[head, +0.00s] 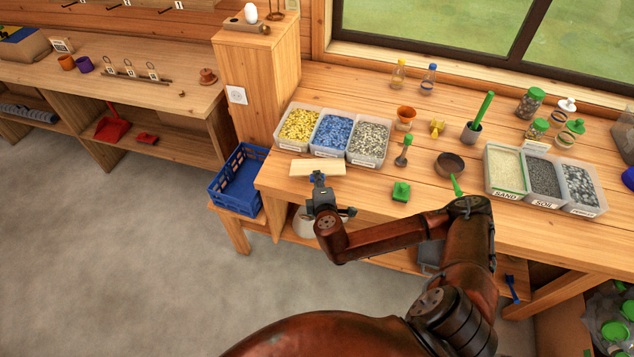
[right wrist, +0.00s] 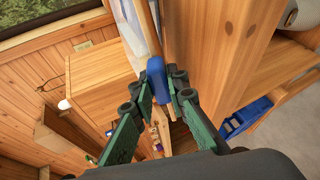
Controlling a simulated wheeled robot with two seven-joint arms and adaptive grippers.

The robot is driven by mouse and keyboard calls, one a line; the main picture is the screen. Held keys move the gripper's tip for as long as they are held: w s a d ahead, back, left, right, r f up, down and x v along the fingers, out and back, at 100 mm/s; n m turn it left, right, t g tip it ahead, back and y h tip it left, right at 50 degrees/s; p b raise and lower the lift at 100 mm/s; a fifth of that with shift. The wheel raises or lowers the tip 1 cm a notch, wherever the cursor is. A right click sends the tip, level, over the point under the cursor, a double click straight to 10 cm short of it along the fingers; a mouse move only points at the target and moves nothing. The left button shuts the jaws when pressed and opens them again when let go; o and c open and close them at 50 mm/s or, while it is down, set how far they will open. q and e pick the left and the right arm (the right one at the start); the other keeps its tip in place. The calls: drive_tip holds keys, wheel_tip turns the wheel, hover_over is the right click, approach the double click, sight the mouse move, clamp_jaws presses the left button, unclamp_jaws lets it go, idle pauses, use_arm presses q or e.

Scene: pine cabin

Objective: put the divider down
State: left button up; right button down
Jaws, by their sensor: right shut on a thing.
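The divider (head: 309,165) is a pale, thin wooden board with a blue grip; it lies across the view in front of the bins. My right gripper (head: 319,181) is shut on the blue grip at its near side. In the right wrist view, the blue grip (right wrist: 155,69) sits between the green-padded fingers (right wrist: 158,88), with a narrow wooden strip beyond it. The board is over the front left of the workbench (head: 375,185); I cannot tell whether it touches the top. My left gripper is not in view.
Bins of yellow (head: 280,142), blue and grey pieces stand just behind the divider. A green block (head: 401,191) and a green-handled tool (head: 403,153) are to its right. A blue crate (head: 238,180) is left of the bench edge. Bare benchtop lies between divider and green block.

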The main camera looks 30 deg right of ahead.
drive_tip(key=shift+f, duration=0.75)
drive_tip(key=c, duration=2.1)
unclamp_jaws()
drive_tip(key=p+v, duration=0.5)
drive_tip(key=v, duration=0.3)
drive_tip(key=shift+p, duration=0.35)
